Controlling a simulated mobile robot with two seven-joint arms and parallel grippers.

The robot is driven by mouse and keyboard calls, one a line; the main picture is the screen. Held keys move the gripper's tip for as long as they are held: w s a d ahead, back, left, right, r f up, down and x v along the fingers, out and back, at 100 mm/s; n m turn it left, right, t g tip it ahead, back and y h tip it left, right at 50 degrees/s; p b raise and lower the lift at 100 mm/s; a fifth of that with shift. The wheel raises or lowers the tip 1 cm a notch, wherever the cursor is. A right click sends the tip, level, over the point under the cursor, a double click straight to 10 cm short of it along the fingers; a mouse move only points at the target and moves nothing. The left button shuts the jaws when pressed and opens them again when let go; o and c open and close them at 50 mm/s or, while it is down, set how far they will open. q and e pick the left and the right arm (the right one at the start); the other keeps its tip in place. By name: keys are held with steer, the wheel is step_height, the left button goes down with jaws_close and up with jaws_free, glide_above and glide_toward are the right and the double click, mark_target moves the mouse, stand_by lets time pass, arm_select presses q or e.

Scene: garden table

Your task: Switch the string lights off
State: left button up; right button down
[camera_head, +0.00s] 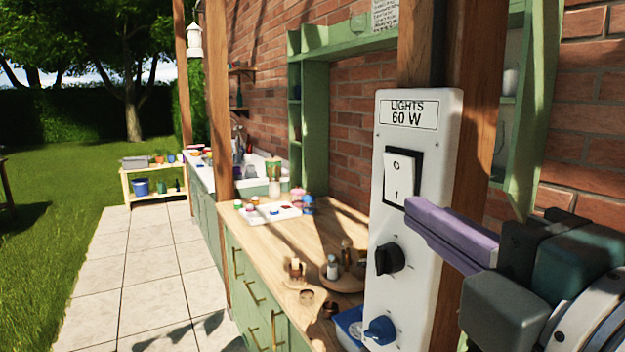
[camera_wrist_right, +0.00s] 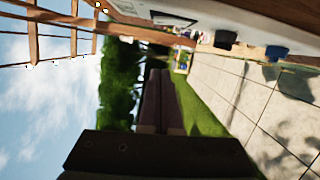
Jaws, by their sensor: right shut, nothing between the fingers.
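The white control box (camera_head: 381,287) labelled "LIGHTS 60 W" is mounted on a wooden post. Its white rocker switch (camera_head: 398,178) has O at the top and I at the bottom; I cannot tell for sure which end is pressed in. My right gripper (camera_head: 412,208) is shut and empty, its purple fingertips just right of the rocker's lower end; contact is unclear. The fingers also show in the right wrist view (camera_wrist_right: 160,85), with the box (camera_wrist_right: 205,17) above right. Small bright bulbs of the string lights (camera_wrist_right: 28,66) hang along the beams there. My left gripper is not in view.
Below the rocker are a black knob (camera_head: 390,258) and a blue knob (camera_head: 380,330). A wooden counter (camera_head: 262,245) with small jars and a tray stands left of the box. A brick wall (camera_head: 355,125) is behind. Paving (camera_head: 130,275) and lawn are open at left.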

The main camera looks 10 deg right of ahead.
mark_target(398, 175)
steer(key=shift+w+a, duration=0.1)
steer(key=shift+w, duration=0.15)
steer(key=shift+s, duration=0.1)
steer(key=w+p, duration=0.1)
steer(key=w, duration=0.2)
steer(key=w+d+p, duration=0.1)
steer(key=w, duration=0.3)
steer(key=w+r+p, duration=0.1)
steer(key=w, duration=0.3)
steer(key=shift+d+p, duration=0.35)
steer(key=shift+p, duration=0.05)
steer(key=shift+w+d+f, duration=0.15)
steer(key=shift+w+d, duration=0.05)
steer(key=shift+d, duration=0.35)
